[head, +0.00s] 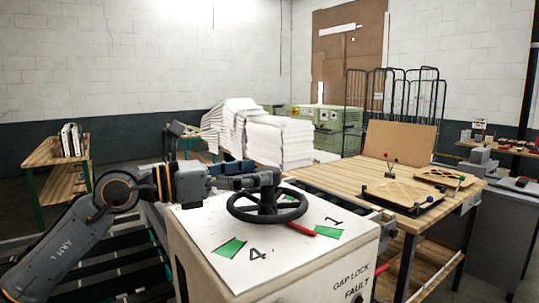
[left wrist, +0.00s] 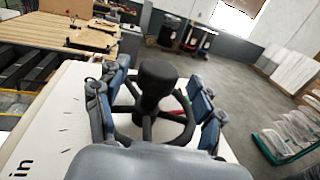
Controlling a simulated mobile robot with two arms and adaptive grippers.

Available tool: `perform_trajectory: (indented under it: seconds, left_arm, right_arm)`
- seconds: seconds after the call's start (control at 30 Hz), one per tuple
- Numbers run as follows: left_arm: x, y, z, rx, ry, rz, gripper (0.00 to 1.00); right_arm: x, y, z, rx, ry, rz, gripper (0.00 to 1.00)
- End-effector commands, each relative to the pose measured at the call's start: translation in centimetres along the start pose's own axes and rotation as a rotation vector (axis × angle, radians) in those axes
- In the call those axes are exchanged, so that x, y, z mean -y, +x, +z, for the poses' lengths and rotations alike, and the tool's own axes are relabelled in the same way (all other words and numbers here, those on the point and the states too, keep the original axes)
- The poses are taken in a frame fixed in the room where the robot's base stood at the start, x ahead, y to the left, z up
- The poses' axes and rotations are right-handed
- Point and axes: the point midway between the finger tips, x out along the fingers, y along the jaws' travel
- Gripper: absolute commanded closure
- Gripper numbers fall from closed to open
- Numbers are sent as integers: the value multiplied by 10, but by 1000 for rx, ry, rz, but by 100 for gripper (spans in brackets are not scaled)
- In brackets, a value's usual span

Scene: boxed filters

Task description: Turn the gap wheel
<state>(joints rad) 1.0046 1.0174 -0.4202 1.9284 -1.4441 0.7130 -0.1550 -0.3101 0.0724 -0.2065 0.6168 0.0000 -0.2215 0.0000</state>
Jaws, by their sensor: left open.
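The gap wheel (head: 267,206) is a black spoked handwheel on top of a white cabinet (head: 215,260). The cabinet top carries green patches, the numbers 4 and 1 and a red pointer (head: 301,229); the front reads GAP LOCK and FAULT. My left gripper (head: 258,180) reaches in from the left at the wheel's hub. In the left wrist view the wheel (left wrist: 152,127) and its black knob (left wrist: 157,78) lie between the two open blue-grey fingers (left wrist: 155,105). Whether a finger touches the wheel I cannot tell. My right gripper is not in view.
A wooden workbench (head: 350,179) with filter frames (head: 408,193) stands to the right of the cabinet. Stacked white material (head: 275,140) and black wire cages (head: 395,100) are behind. A wooden shelf (head: 55,165) stands at far left. Open floor (left wrist: 235,85) shows in the left wrist view.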

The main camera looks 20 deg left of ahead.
Motion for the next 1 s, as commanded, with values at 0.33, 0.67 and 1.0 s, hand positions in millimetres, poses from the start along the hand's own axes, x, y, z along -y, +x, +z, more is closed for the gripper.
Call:
perform_trajectory:
  seconds: [0.33,0.67,1.0]
  left_arm:
    - [0,36,1,0,0,0,31]
    - [0,37,0,0,0,0,42]
    - [0,37,0,0,0,1,100]
  right_arm:
    - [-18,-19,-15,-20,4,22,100]
    - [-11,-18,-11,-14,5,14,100]
    - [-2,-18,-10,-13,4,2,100]
